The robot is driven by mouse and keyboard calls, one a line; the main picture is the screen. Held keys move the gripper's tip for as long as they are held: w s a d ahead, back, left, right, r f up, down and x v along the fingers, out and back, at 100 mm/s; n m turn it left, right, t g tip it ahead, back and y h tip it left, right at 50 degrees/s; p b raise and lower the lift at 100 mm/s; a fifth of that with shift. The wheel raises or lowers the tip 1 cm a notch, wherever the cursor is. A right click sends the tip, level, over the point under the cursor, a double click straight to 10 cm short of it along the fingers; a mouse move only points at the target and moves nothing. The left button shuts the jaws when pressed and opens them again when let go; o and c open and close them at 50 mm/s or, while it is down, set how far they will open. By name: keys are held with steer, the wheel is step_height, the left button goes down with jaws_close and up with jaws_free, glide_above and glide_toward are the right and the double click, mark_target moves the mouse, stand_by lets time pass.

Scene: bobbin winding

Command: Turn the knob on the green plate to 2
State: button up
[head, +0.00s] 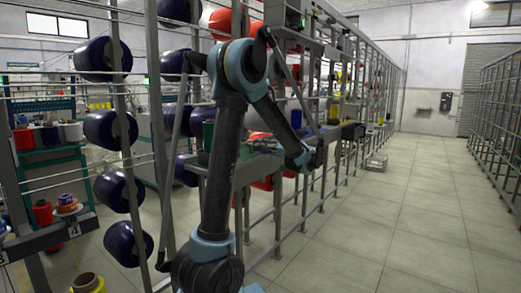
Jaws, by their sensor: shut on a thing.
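My arm rises in front of the machine frame, bends at the top and comes down to the right. My gripper (318,150) is at its far end, small and dark, beside the front rail of the machine frame. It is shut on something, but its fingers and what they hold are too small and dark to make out. I cannot make out the knob, its numbers or the green plate in this view. My arm covers part of the machine behind it.
A rack with several dark blue bobbins (110,128) stands close on the left. The long metal machine frame (283,207) runs away behind my arm. The tiled aisle (425,220) is clear, with wire racks (500,115) along the right.

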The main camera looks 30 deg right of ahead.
steer(key=shift+d+m, duration=0.15)
steer(key=shift+m, duration=0.85)
steer(key=o, duration=1.1)
steer(key=shift+c, duration=0.2)
steer(key=v, duration=0.8)
